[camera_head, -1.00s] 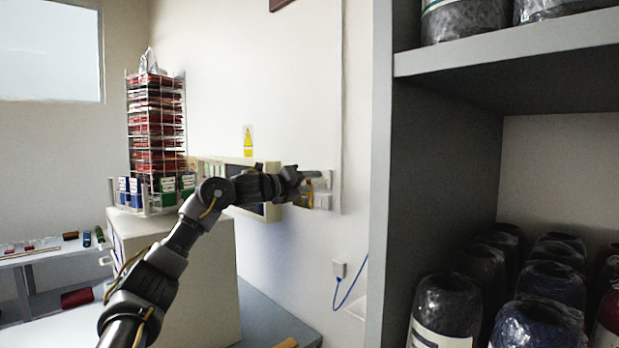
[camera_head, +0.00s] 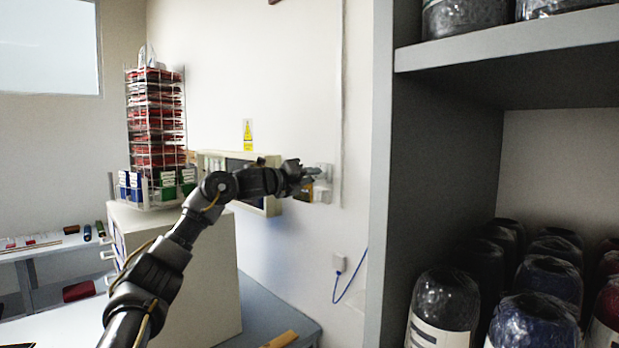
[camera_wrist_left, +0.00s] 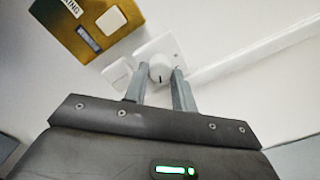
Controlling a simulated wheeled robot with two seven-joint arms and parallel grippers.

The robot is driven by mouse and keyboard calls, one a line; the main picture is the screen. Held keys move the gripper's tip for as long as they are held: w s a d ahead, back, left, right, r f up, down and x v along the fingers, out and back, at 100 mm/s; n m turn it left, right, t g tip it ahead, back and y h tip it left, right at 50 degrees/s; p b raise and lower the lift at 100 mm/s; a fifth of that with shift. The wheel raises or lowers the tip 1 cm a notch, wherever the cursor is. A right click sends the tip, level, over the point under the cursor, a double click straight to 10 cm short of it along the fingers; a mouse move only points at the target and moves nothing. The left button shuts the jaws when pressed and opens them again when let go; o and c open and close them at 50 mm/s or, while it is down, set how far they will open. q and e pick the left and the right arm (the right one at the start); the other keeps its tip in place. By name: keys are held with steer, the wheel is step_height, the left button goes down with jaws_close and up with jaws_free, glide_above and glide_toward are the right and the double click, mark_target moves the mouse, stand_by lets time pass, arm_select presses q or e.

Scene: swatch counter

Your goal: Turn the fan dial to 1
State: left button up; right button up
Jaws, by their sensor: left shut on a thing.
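The fan dial (camera_wrist_left: 158,70) is a round white knob with a dark mark, on a white square wall plate. In the left wrist view it sits between the fingertips of my left gripper (camera_wrist_left: 157,80), which is shut on it. In the head view my left gripper (camera_head: 312,177) reaches to the wall plates (camera_head: 326,172) beside the shelf unit, and the dial is mostly hidden behind the fingers. I cannot read any numbers around the dial. My right gripper is not in view.
A brass-coloured plate with a white switch (camera_wrist_left: 110,19) and a small white switch (camera_wrist_left: 117,73) are close beside the dial. A white trunking strip (camera_wrist_left: 255,57) runs along the wall. A grey shelf (camera_head: 430,150) with wrapped rolls stands at right.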

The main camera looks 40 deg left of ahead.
arm_select(q)
steer(key=shift+n+p, duration=2.15)
steer(key=shift+n, duration=5.55)
steer(key=o, duration=1)
steer(key=shift+s, duration=0.1)
